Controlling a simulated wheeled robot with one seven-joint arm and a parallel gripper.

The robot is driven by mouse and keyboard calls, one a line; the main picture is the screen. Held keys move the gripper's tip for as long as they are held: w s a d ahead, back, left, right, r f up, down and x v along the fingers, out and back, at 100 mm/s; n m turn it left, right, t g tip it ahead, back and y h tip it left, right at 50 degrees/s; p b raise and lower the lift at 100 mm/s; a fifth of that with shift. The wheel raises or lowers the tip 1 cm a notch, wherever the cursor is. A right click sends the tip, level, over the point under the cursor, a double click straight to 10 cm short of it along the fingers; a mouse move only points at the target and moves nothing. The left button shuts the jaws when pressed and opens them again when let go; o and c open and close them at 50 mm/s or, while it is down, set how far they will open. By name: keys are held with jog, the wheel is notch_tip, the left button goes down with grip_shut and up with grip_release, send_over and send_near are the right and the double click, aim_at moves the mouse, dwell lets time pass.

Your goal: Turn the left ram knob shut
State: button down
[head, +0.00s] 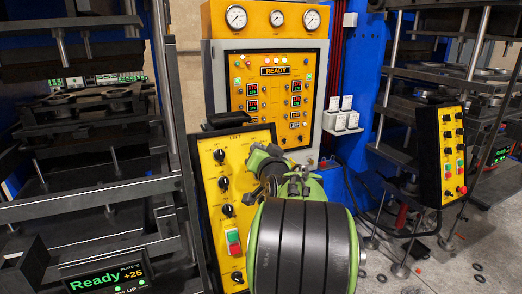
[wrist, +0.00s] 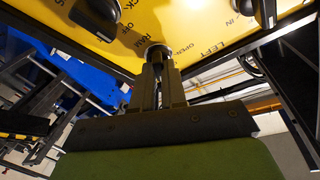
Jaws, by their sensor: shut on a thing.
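The yellow left control panel (head: 208,190) stands left of centre in the head view. The wrist view shows its face (wrist: 180,22) from close up, with the words LEFT, RAM, OPEN and OFF. My gripper (wrist: 158,66) reaches up to the panel near its edge. Its two fingers are close together around the left ram knob (wrist: 157,48), beside the RAM label. Only a small rounded part of the knob shows between the fingertips, so its pointer direction cannot be told. In the head view my green arm hides the fingers and this knob.
Other black knobs (head: 223,183) and a green and red button block (head: 233,241) sit on the same panel. Another black knob (wrist: 95,15) is near my fingers. A READY cabinet (head: 275,92) stands behind, a press (head: 90,205) at left, another yellow panel (head: 453,150) at right.

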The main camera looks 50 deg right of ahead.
jog(key=shift+w+m+g, duration=0.1)
jog(key=shift+m+g, duration=0.5)
jog(key=shift+m, duration=1.1)
jog(key=c, duration=1.2)
grip_release()
jog(key=b+v, duration=0.1)
jog(key=v, duration=1.5)
jog(key=shift+w+a+f+b, duration=0.1)
jog(key=shift+b, duration=0.25)
